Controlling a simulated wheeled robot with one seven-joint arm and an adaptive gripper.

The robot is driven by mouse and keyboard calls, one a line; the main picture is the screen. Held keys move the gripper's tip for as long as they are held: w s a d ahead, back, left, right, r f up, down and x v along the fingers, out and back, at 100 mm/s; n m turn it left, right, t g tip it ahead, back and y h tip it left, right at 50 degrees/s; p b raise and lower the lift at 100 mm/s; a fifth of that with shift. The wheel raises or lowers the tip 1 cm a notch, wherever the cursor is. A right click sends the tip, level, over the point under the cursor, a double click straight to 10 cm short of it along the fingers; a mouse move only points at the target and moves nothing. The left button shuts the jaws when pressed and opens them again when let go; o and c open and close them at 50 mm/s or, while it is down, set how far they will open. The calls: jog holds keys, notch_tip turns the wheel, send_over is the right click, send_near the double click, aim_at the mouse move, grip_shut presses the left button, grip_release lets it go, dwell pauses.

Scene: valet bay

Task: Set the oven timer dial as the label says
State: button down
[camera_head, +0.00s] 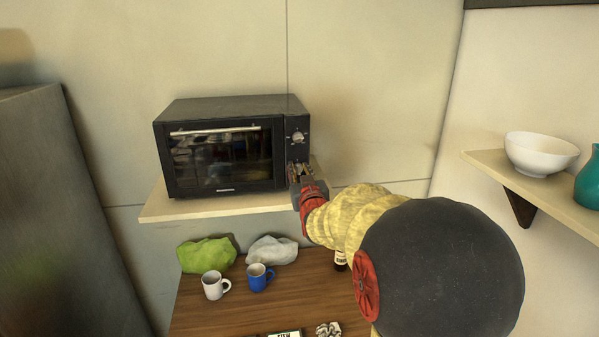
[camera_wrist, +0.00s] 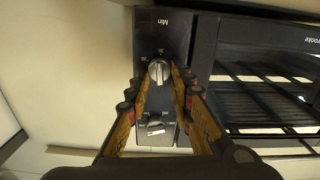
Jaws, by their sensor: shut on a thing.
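The black oven (camera_head: 220,150) stands on a wall shelf with its door shut. Its control panel, right of the door, has an upper dial (camera_head: 297,138) and a lower dial hidden behind my gripper (camera_head: 300,170). The wrist view shows the panel upside down. There, the lower dial (camera_wrist: 158,70), a silver knob beside the letters "Min", sits between the fingertips of my gripper (camera_wrist: 161,75), which is shut on it. The upper dial (camera_wrist: 156,127) lies nearer the palm. A label card (camera_head: 286,334) on the table is cut off by the bottom edge; its instruction cannot be read.
The oven shelf (camera_head: 200,208) is above a wooden table (camera_head: 210,312). On the table are a white mug (camera_head: 213,286), a blue mug (camera_head: 258,279), a green cloth (camera_head: 207,254) and a grey cloth (camera_head: 272,250). A right shelf (camera_head: 540,190) bears a white bowl (camera_head: 540,153).

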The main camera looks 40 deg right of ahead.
jog(key=shift+m+b, duration=0.6)
jog(key=shift+b, duration=0.25)
jog(key=c, duration=1.7)
grip_release()
jog(key=shift+o, duration=0.2)
jog(key=shift+s, duration=0.1)
jog(key=v, duration=1.2)
